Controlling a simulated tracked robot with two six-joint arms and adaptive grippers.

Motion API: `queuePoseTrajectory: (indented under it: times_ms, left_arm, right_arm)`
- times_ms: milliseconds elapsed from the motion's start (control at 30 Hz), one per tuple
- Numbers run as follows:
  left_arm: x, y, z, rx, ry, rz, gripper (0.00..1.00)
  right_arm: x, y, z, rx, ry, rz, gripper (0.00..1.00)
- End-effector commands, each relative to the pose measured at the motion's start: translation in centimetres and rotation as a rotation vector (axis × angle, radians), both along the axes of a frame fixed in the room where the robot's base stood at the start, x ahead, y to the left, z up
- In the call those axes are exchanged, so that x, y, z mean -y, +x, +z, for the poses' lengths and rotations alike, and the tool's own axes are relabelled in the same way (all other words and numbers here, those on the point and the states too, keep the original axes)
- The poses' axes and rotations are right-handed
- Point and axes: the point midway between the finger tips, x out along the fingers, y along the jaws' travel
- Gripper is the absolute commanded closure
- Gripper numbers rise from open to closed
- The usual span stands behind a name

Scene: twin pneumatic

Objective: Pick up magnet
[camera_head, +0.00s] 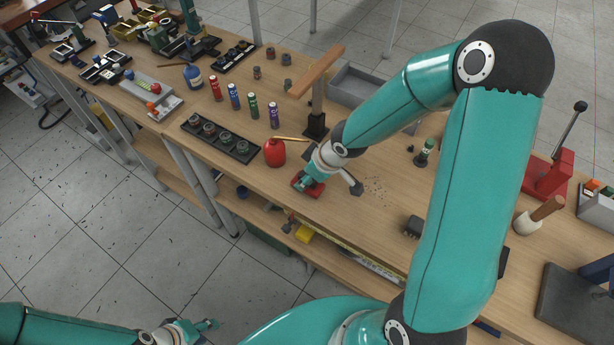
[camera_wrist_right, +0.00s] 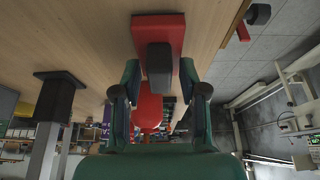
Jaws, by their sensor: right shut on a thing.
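The magnet (camera_head: 305,183), which I take to be the red piece with a dark grey block, is at the workbench's front edge, partly hidden by my right gripper. In the right wrist view, the magnet (camera_wrist_right: 159,68) shows its dark grey block between the two green fingers, with the red part beyond. My right gripper (camera_head: 312,180) is shut on it; it also shows in the right wrist view (camera_wrist_right: 160,82). I cannot tell whether the magnet touches the bench. My left gripper (camera_head: 205,326) is low at the left, away from the bench; its opening is unclear.
A red oil can (camera_head: 274,152) stands close behind my right gripper. A black stand with a wooden arm (camera_head: 316,124) is behind it. A black tray of round parts (camera_head: 220,138) and several small bottles (camera_head: 252,106) are at left. Bare bench with dark specks lies to the right.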

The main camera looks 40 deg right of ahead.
Motion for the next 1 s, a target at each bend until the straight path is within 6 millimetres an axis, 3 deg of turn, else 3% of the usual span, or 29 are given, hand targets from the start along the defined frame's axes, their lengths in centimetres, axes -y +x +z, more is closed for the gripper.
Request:
queuePoseTrajectory:
  times_ms: [267, 333, 567, 767, 1000]
  left_arm:
    - [0.0, 0.0, 2.9, 0.000, 0.000, 0.000, 0.60]
    - [0.0, 0.0, 1.3, 0.001, 0.000, 0.000, 0.60]
    - [0.0, 0.0, -1.3, 0.000, 0.000, 0.000, 0.60]
    - [0.0, 0.0, -4.8, 0.000, 0.000, 0.000, 0.60]
    - [0.0, 0.0, -10.9, 0.000, 0.000, 0.000, 0.60]
  right_arm:
    - [0.0, 0.1, 3.3, 0.002, 0.000, 0.000, 1.00]
    - [-0.1, -1.0, 2.3, 0.001, 0.000, 0.000, 1.00]
    - [-0.8, -6.2, 2.2, 0.004, -0.001, -0.001, 1.00]
    - [-1.2, -9.0, 1.9, 0.008, -0.002, -0.004, 1.00]
    - [-1.6, -11.5, 1.6, 0.012, -0.005, -0.001, 1.00]
